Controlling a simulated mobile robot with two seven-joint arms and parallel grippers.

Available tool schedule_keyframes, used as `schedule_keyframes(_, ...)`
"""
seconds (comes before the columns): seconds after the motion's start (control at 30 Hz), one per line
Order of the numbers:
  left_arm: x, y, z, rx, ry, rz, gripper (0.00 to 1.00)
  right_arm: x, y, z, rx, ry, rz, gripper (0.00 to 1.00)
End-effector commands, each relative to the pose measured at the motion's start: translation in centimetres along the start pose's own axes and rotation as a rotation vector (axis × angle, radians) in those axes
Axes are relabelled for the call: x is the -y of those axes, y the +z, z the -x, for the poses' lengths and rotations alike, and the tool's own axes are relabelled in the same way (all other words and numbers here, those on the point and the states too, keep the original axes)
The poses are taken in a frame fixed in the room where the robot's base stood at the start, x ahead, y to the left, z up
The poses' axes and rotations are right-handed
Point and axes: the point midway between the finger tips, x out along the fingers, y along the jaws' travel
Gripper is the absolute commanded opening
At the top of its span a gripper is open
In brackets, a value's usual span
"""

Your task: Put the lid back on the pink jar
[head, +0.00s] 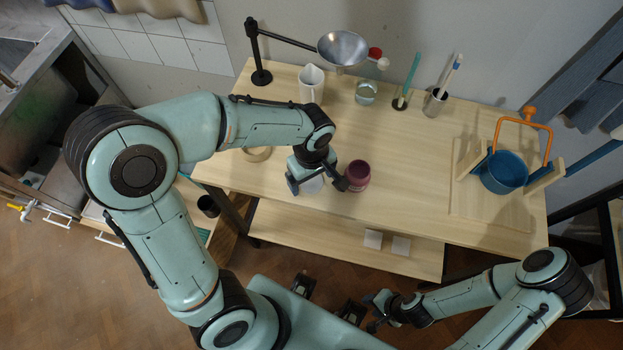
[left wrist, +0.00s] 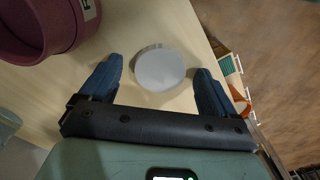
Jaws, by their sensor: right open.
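The pink jar (head: 358,174) stands on the worktable right beside my left gripper, to its right. It also shows at the top left of the left wrist view (left wrist: 40,28), with a label on its side. A pale round lid (head: 313,186) lies flat on the table, partly covered by the gripper in the head view. In the left wrist view the lid (left wrist: 160,69) sits between the fingertips, with a gap on each side. My left gripper (head: 317,184) is open, pointing down over the lid. My right gripper (head: 376,312) is open and empty, off the table's front.
A white pitcher (head: 311,84), a glass (head: 366,93) and a funnel on a stand (head: 343,47) are at the back. A ring (head: 257,154) lies left of the gripper. The table's middle right is clear.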

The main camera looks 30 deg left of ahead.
Motion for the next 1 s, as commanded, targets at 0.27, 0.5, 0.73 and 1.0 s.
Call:
schedule_keyframes(0.27,0.0,0.0,0.0,0.000,0.000,0.000,0.31,0.0,0.0,0.0,0.000,0.000,0.000,0.43)
schedule_keyframes(0.5,0.0,0.0,0.1,0.000,0.000,0.000,0.31,0.0,0.0,0.0,0.000,0.000,0.000,0.43)
schedule_keyframes(0.73,-0.1,0.0,1.3,-0.001,0.003,0.000,0.31,0.1,-0.1,0.2,-0.001,0.000,0.001,0.43)
schedule_keyframes(1.0,-0.2,-0.1,6.9,-0.002,0.009,0.001,0.31,0.6,-0.5,1.2,-0.007,-0.003,0.003,0.43)
